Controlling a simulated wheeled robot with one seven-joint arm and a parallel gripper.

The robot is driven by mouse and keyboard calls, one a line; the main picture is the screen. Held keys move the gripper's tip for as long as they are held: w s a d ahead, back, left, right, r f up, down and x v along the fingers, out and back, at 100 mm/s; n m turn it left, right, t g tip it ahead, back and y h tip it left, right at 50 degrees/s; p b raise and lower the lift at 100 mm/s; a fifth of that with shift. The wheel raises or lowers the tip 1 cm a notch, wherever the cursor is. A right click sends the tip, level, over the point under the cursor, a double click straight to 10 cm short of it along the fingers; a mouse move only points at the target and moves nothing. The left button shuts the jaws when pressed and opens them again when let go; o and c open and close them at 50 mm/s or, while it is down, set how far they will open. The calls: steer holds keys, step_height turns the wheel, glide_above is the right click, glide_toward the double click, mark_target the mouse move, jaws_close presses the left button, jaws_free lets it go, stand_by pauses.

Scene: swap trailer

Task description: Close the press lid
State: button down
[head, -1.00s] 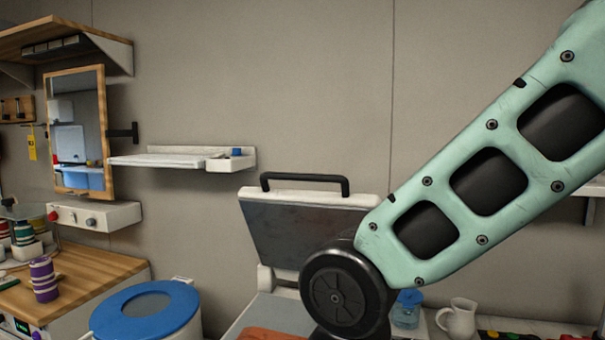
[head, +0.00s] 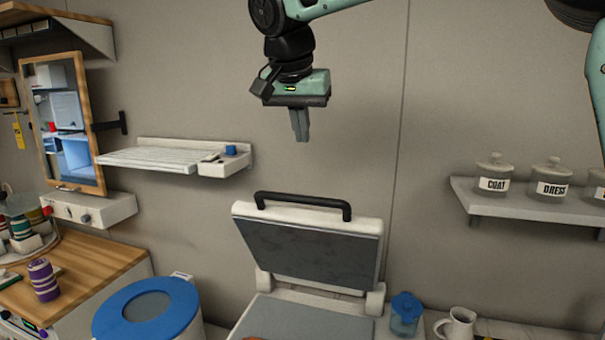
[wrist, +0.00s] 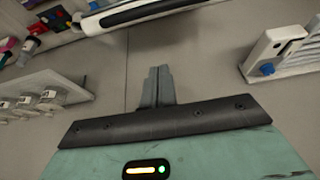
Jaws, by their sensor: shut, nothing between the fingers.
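The press lid (head: 308,252) stands open in the head view, tilted back above the press base (head: 300,318). Its black handle (head: 303,204) runs along the lid's top edge. My gripper (head: 301,138) hangs above the lid, fingers pointing down, shut and empty, apart from the handle. In the wrist view the shut fingers of my gripper (wrist: 157,72) show at the centre. The white lid edge with its dark handle (wrist: 150,12) crosses the top of that view. The front of the base is cut off by the head view's lower edge.
A blue-lidded bin (head: 147,307) stands left of the press. A blue-topped jar (head: 405,314) and a white jug (head: 457,325) stand to its right. Wall shelves (head: 170,156) are at left and, with labelled jars (head: 494,178), at right. The wall space around my gripper is free.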

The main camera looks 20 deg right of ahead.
steer(key=p+x, duration=0.2)
steer(key=x, duration=0.6)
steer(key=shift+d+f, duration=0.1)
steer(key=shift+f, duration=0.05)
steer(key=shift+s+a+f+p, duration=0.8)
steer(key=shift+s+f+p, duration=0.15)
steer(key=shift+s+f, duration=0.05)
steer(key=shift+s+a+f, duration=0.2)
steer(key=shift+f, duration=0.2)
